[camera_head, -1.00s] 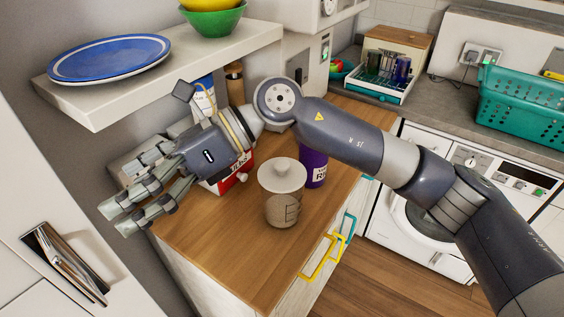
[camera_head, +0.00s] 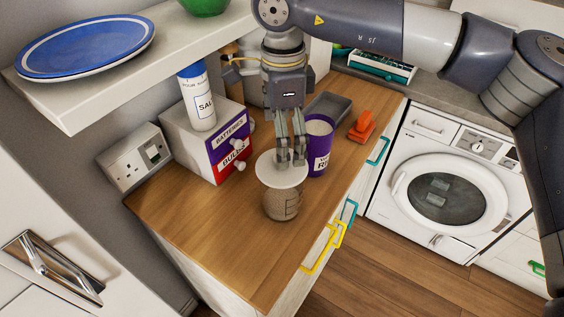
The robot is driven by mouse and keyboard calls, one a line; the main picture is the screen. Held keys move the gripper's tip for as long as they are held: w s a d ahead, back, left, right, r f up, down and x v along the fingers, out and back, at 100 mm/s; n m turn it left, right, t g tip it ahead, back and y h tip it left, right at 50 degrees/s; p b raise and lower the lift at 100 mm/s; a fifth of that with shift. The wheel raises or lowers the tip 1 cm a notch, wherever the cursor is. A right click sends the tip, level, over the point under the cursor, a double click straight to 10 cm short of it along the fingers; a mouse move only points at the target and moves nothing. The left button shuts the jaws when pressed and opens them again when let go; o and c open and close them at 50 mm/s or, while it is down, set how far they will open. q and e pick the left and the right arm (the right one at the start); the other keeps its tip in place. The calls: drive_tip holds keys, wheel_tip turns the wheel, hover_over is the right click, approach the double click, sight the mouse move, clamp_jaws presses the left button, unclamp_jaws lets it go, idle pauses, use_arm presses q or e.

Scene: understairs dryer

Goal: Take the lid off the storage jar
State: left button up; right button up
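The storage jar (camera_head: 281,204) stands upright on the wooden counter, brownish and see-through with markings on its side. Its round white lid (camera_head: 268,176) sits on top. My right gripper (camera_head: 291,160), on the arm coming in from the right, points straight down over the lid, with its fingertips at the lid's back middle. The fingers hide the lid's knob, and I cannot tell whether they grip it. My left gripper is not in view.
A purple canister (camera_head: 318,150) stands close behind and right of the jar. A drawer box (camera_head: 212,145) with a salt container (camera_head: 198,95) on it is at back left. An orange object (camera_head: 361,127) and a grey tray (camera_head: 330,107) lie behind. The front counter is clear.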

drive_tip(key=f, duration=0.1)
drive_tip(key=f+p, duration=0.1)
drive_tip(key=f, duration=0.1)
drive_tip(key=f+p, duration=0.1)
drive_tip(key=shift+s+a+f, duration=0.1)
drive_tip(key=shift+s+f, duration=0.05)
drive_tip(key=shift+s, duration=0.1)
drive_tip(key=shift+f, duration=0.5)
drive_tip(key=c, duration=1.2)
drive_tip(key=shift+s+r, duration=0.1)
drive_tip(key=shift+s, duration=0.15)
drive_tip(key=c, duration=0.6)
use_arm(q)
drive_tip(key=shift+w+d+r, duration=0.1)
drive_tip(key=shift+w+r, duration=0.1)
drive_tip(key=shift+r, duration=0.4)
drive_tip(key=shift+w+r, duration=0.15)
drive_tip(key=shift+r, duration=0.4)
use_arm(e)
drive_tip(key=shift+c, duration=0.2)
drive_tip(key=shift+c, duration=0.2)
